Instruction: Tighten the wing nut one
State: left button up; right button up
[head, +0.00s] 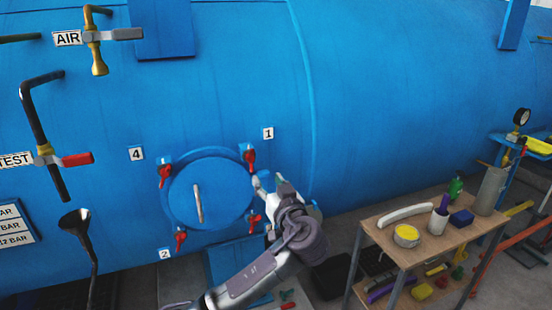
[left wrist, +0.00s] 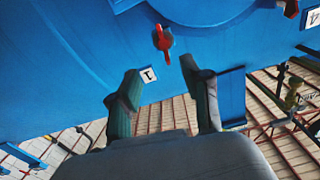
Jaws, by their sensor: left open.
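Wing nut one (head: 249,158) is a red wing nut at the upper right rim of the round blue hatch (head: 210,188), just below the label 1 (head: 268,133). In the left wrist view the red wing nut (left wrist: 162,40) shows beyond the fingertips, near the label 1 (left wrist: 148,75), with its wings roughly upright in the picture. My left gripper (head: 269,181) is open and empty, below and slightly right of wing nut one. In the left wrist view its two fingers (left wrist: 161,82) are spread apart, with the nut apart from them. My right gripper is not in view.
Other red wing nuts sit around the hatch: upper left (head: 165,175), lower left (head: 181,240) and lower right (head: 254,222), close to my left arm. A bar handle (head: 197,203) stands on the hatch. A wooden table (head: 452,240) with bottles and tools stands at right.

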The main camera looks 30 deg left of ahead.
pick_arm(q)
jog(key=p, duration=0.2)
send_near(251, 159)
jog(key=x, duration=0.2)
jog(key=p+x, duration=0.2)
jog(key=x, duration=0.5)
jog(key=shift+a+r, duration=0.15)
jog(key=shift+a, duration=0.05)
jog(key=shift+w+a+p, duration=0.3)
grip_shut()
